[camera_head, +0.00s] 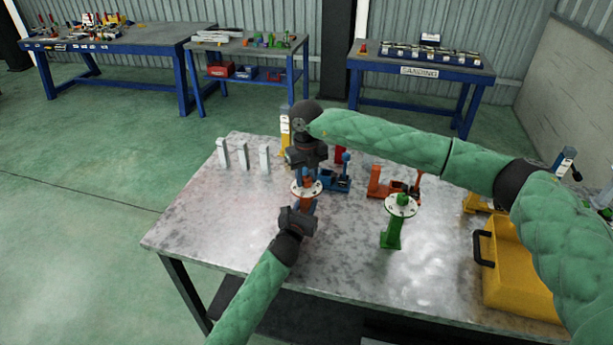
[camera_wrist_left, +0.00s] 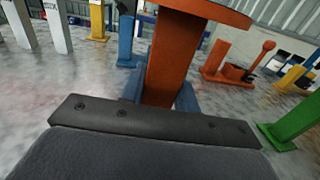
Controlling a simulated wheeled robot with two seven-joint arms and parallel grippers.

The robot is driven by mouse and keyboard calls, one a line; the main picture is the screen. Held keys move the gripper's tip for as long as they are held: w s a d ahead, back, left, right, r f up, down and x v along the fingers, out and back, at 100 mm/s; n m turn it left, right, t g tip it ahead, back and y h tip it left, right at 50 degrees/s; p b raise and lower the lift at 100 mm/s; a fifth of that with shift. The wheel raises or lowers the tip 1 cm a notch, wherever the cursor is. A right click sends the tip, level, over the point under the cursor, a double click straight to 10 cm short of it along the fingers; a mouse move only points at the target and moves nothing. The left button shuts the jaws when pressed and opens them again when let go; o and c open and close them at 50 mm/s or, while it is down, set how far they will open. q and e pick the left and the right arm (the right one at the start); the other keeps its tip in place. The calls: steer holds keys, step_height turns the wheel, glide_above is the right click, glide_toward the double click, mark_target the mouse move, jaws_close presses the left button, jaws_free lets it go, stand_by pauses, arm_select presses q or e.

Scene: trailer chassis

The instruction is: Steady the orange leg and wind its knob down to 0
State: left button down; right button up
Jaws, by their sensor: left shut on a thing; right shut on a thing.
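The orange leg (camera_wrist_left: 170,62) stands upright on the metal table, and in the head view its white dial disc (camera_head: 297,190) shows near its top. My left gripper (camera_head: 305,206) comes from the front and is shut on the leg's post below the disc. My right gripper (camera_head: 307,173) points down from above and is shut on the leg's knob just over the disc. The knob is mostly hidden by the gripper, and the dial reading is too small to tell.
A green leg (camera_head: 391,233) with a white disc stands to the right. A blue part (camera_head: 338,183) and a red-orange part (camera_head: 379,188) are close behind. Several white posts (camera_head: 243,156) stand at left, a yellow case (camera_head: 513,270) at right. The front left table top is clear.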

mark_target(306, 178)
arm_select(q)
steer(key=shift+a+f, duration=0.1)
steer(key=shift+f, duration=0.1)
arm_select(e)
steer(key=shift+r, duration=0.15)
steer(key=o, duration=1)
arm_select(q)
steer(key=shift+r, duration=0.15)
arm_select(e)
step_height(306, 178, up, 12)
steer(key=shift+f, duration=0.1)
arm_select(q)
steer(key=c, duration=0.8)
jaws_free()
steer(key=shift+o, duration=0.2)
